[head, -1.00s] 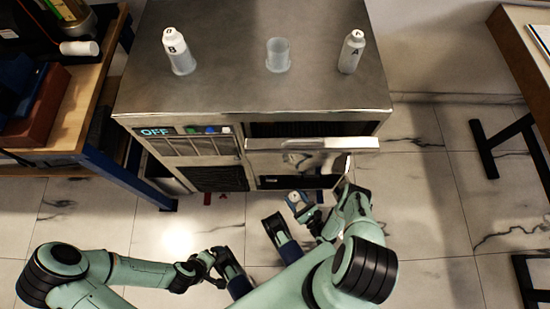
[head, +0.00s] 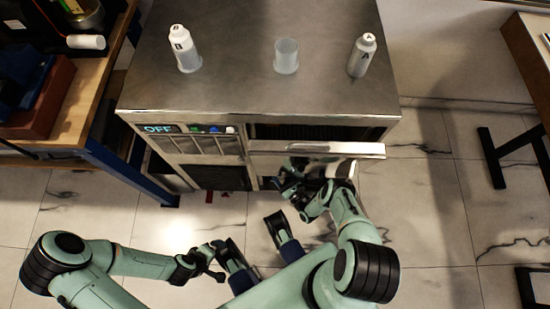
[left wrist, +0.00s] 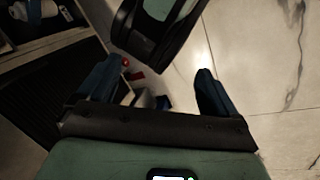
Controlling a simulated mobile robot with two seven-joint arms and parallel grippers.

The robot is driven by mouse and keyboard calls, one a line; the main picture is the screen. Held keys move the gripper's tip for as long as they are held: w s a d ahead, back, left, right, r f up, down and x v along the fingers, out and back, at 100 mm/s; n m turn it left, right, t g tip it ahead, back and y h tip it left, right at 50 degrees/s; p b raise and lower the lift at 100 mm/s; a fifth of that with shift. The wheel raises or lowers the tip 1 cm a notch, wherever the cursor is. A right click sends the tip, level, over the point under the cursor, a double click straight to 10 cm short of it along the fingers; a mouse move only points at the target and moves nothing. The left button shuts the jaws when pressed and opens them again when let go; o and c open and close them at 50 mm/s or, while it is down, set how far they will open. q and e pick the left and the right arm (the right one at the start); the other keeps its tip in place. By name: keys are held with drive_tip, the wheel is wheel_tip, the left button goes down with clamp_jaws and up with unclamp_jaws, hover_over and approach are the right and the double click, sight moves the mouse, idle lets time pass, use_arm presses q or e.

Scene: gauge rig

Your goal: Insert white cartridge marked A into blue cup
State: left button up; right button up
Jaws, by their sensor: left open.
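The white cartridge marked A (head: 362,56) stands upright on the right of the metal machine top. A white cartridge marked B (head: 184,50) stands on the left. Between them is a pale translucent cup (head: 286,57), which looks whitish rather than blue. My left gripper (head: 212,262) is low in front of the machine, well away from these; its fingers (left wrist: 153,82) are apart and empty in the left wrist view. My right gripper (head: 290,184) is at the machine's front opening, below the handle bar. Its fingers are dark and partly hidden, with a small bluish patch there that I cannot identify.
The metal machine (head: 255,95) has an OFF display (head: 159,129) and coloured buttons on its front. A silver bar (head: 315,149) juts from its right front. A wooden bench (head: 75,125) stands left, a table (head: 525,50) right. Marble floor is open at the right.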

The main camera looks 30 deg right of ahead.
use_arm(q)
drive_tip(key=shift+w+a+f+t+b, duration=0.15)
drive_tip(key=shift+w+a+f+b, duration=0.15)
drive_tip(key=shift+w, duration=0.2)
drive_tip(key=shift+w+a+f+t+b, duration=0.15)
drive_tip(key=shift+w+f+b, duration=0.15)
drive_tip(key=shift+w+f, duration=0.15)
use_arm(e)
drive_tip(key=w, duration=0.2)
drive_tip(key=w+f, duration=0.1)
drive_tip(key=w, duration=0.1)
drive_tip(key=shift+w+a+f, duration=0.1)
drive_tip(key=shift+a+f, duration=0.05)
drive_tip(key=shift+a, duration=0.05)
use_arm(q)
drive_tip(key=shift+w+a+f+t+y+b, duration=0.2)
drive_tip(key=shift+w+a+f+b, duration=0.15)
drive_tip(key=shift+w, duration=0.25)
drive_tip(key=shift+w+a+f+t+y+b, duration=0.2)
drive_tip(key=shift+w+f+b, duration=0.2)
drive_tip(key=shift+w, duration=0.15)
use_arm(e)
drive_tip(key=shift+f, duration=0.65)
drive_tip(key=o, duration=1)
drive_tip(key=shift+c, duration=0.2)
